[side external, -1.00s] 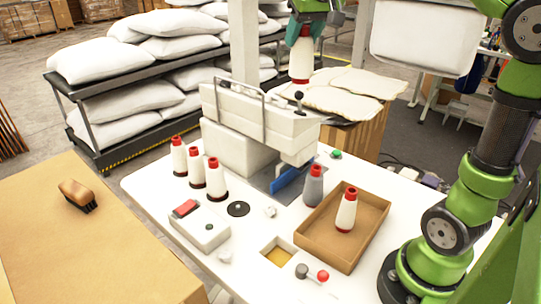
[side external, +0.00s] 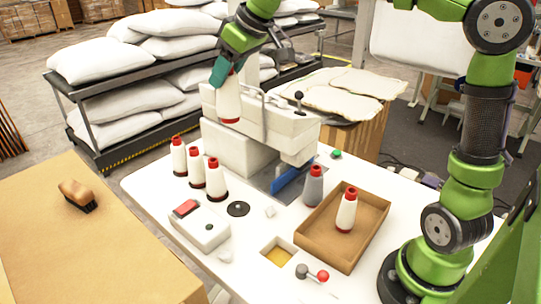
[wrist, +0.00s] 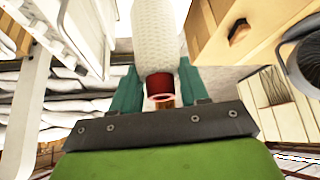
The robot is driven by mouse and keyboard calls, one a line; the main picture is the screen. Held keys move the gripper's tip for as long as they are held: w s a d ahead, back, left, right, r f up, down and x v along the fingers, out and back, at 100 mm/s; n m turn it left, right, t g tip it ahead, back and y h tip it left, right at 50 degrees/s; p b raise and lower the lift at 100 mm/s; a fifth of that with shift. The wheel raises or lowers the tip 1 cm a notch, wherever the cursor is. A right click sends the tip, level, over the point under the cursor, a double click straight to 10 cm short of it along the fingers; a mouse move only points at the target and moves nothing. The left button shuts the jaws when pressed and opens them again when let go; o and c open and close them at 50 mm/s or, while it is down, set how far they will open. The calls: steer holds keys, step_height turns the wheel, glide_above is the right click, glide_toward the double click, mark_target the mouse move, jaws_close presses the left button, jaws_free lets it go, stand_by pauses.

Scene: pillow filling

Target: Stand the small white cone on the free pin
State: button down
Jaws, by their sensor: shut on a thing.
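My gripper (side external: 226,76) is shut on a white cone (side external: 229,105) and holds it high above the back left of the white table.
The white machine (side external: 260,128) with a handle rail stands behind the disc. A grey cone (side external: 314,187) stands beside a cardboard tray (side external: 325,243) holding another white cone (side external: 346,212). A control box (side external: 200,233) lies in front of the disc. A brush (side external: 77,194) lies on the left table.

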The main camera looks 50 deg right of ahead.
step_height(320, 180, down, 24)
stand_by(0.4)
steer(key=shift+f, duration=0.65)
stand_by(1.1)
steer(key=shift+f, duration=0.65)
steer(key=shift+f, duration=0.15)
stand_by(0.5)
steer(key=shift+c, duration=2.4)
jaws_free()
step_height(320, 180, up, 10)
